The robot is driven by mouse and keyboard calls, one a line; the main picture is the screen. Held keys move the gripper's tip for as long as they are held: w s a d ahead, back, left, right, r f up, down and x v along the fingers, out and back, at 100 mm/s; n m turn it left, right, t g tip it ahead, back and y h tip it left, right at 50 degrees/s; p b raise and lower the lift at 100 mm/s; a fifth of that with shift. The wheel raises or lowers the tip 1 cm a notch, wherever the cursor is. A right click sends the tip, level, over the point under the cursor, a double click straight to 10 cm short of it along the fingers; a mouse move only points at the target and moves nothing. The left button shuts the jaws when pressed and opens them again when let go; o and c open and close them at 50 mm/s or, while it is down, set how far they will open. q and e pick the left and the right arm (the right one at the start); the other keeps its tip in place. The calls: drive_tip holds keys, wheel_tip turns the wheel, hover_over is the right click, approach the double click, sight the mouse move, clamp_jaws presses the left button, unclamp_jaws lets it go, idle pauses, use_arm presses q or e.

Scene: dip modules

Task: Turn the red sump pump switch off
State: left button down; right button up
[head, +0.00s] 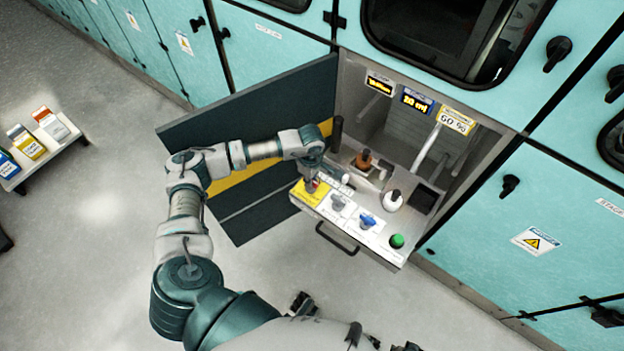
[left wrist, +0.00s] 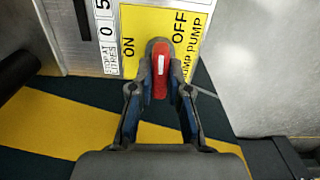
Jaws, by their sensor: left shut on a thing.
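The red switch (left wrist: 160,85) is a knob with a white stripe, on a yellow pump plate (left wrist: 141,22) in the left wrist view. "ON" is printed left of the knob and "OFF" right of it. The stripe stands nearly upright in that view, between the two words. My left gripper (left wrist: 160,100) is shut on the red switch, with one finger on each side. In the head view my left gripper (head: 314,181) reaches down over the yellow plate (head: 304,196) and hides most of the switch. My right gripper cannot be made out.
An open dark door (head: 235,108) stands left of the cabinet. A low bench with boxes (head: 50,125) is far left. Floor between is clear.

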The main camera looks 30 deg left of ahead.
use_arm(q)
drive_tip(key=shift+w+a+r+m, duration=0.1)
drive_tip(key=shift+w+r+m, duration=0.1)
drive_tip(key=shift+m, duration=0.2)
use_arm(e)
drive_tip(key=shift+r, duration=0.55)
use_arm(q)
drive_tip(key=c, duration=1.2)
unclamp_jaws()
drive_tip(key=shift+o, duration=0.4)
drive_tip(key=shift+f, duration=0.1)
use_arm(e)
drive_tip(key=shift+w, duration=0.1)
use_arm(q)
drive_tip(key=shift+s, duration=0.1)
use_arm(e)
drive_tip(key=shift+a, duration=0.1)
use_arm(q)
wheel_tip(320, 180, up, 12)
drive_tip(key=shift+a+f, duration=0.1)
